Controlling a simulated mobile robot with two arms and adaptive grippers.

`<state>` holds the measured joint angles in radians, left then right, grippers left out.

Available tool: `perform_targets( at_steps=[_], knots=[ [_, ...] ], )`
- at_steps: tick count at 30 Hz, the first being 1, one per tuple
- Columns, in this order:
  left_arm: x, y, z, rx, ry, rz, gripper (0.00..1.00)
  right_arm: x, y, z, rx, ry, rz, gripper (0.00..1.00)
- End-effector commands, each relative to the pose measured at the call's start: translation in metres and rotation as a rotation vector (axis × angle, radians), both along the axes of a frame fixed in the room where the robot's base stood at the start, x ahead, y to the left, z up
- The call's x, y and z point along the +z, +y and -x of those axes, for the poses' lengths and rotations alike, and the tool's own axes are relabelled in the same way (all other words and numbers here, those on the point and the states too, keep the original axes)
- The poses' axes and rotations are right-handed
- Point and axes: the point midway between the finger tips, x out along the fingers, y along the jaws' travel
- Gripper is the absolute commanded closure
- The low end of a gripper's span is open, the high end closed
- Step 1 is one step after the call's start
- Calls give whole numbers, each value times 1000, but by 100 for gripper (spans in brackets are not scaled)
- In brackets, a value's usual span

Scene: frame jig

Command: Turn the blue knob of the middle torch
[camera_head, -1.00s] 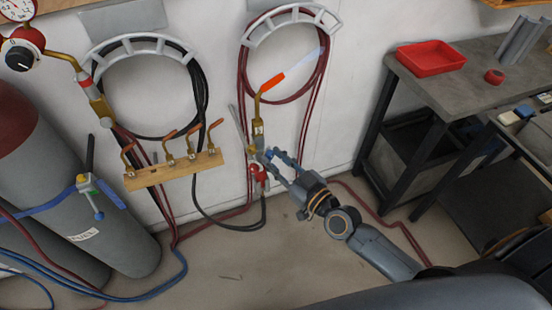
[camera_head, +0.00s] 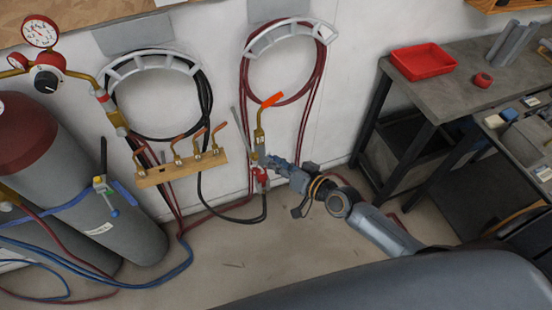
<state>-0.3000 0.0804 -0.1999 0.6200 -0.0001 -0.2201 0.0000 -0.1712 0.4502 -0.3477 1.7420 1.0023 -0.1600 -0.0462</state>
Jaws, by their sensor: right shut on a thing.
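The middle torch (camera_head: 260,132) stands upright in front of the wall, with a brass body and an orange tip. A red knob (camera_head: 261,177) shows low on it. My right gripper (camera_head: 272,162) reaches in from the right. Its fingers are shut at the torch's lower body, just above the red knob, where the blue knob is. The blue knob is small and mostly hidden by the fingers, so I cannot make out how far it is turned. My left gripper is out of view.
A wooden rack (camera_head: 155,178) with several small torch tips is on the wall to the left. Gas cylinders (camera_head: 60,170) stand at the far left. Coiled hoses hang behind, and hoses run along the floor. A workbench (camera_head: 470,82) with a red tray (camera_head: 424,62) is at the right.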

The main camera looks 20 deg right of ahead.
Motion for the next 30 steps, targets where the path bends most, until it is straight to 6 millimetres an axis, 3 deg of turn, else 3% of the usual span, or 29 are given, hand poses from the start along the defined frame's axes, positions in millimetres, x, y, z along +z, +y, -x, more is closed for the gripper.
perform_targets(
  at_steps=[25,26,28,30],
  knots=[
    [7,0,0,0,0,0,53,0,0,-1,1,104,-98,100],
    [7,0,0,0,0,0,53,0,0,-1,1,104,-98,71],
    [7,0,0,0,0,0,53,0,0,-1,1,103,-99,57],
    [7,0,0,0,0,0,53,0,0,-1,1,102,-98,52]
  ],
)
